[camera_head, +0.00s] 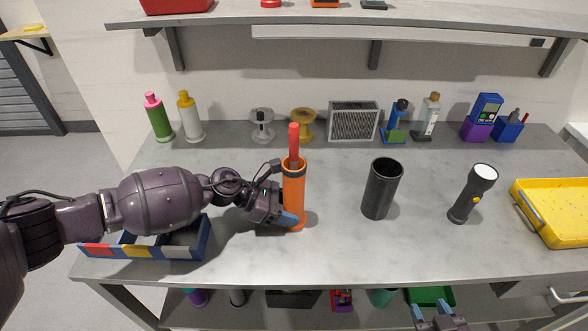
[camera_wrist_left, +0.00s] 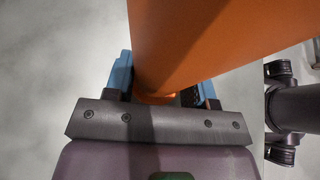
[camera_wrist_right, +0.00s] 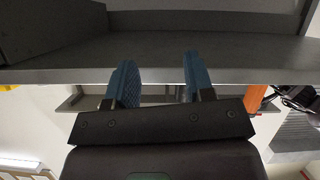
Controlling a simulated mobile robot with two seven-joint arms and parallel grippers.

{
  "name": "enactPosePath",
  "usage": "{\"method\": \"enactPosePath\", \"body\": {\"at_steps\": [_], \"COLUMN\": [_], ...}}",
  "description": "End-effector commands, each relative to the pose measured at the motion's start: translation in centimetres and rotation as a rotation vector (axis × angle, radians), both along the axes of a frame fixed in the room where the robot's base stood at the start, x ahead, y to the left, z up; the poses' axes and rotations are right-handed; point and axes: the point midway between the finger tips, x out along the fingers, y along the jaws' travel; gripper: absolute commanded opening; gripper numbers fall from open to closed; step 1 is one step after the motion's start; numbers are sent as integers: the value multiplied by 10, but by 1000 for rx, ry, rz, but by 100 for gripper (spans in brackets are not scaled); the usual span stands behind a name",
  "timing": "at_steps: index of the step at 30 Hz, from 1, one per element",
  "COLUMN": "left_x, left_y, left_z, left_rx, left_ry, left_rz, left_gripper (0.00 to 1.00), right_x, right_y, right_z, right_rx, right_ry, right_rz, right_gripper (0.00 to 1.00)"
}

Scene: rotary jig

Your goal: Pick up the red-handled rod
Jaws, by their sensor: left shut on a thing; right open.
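The rod's red handle (camera_head: 294,141) sticks up out of an upright orange tube (camera_head: 293,192) on the grey workbench. The rest of the rod is hidden inside the tube. My left gripper (camera_head: 287,217) reaches in from the left and is shut on the orange tube near its base. In the left wrist view the tube (camera_wrist_left: 205,40) stands between the blue fingers. My right gripper (camera_head: 438,318) is low at the bottom edge of the head view, in front of the bench. In the right wrist view its blue fingers (camera_wrist_right: 156,82) are apart with nothing between them.
A black cup (camera_head: 381,190) and a black flashlight (camera_head: 471,194) stand right of the tube. A yellow tray (camera_head: 555,212) lies at the far right. A blue-walled compartment box (camera_head: 185,252) lies under my left arm. Bottles, spools and a grey speaker-like box (camera_head: 353,122) line the back.

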Motion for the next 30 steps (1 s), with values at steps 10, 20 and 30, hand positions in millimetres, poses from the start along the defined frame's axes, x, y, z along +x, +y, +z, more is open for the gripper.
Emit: {"method": "enactPosePath", "body": {"at_steps": [10,20,30], "left_x": [0,0,0], "left_y": [0,0,0], "left_z": [0,0,0], "left_rx": [0,0,0], "left_ry": [0,0,0], "left_rz": [0,0,0], "left_gripper": [37,37,37], "right_x": [50,97,127], "right_y": [18,96,201], "right_z": [103,154,249], "right_rx": [-103,20,170], "right_ry": [-328,-352,-376], "right_rz": [83,169,263], "right_gripper": [48,48,48]}}
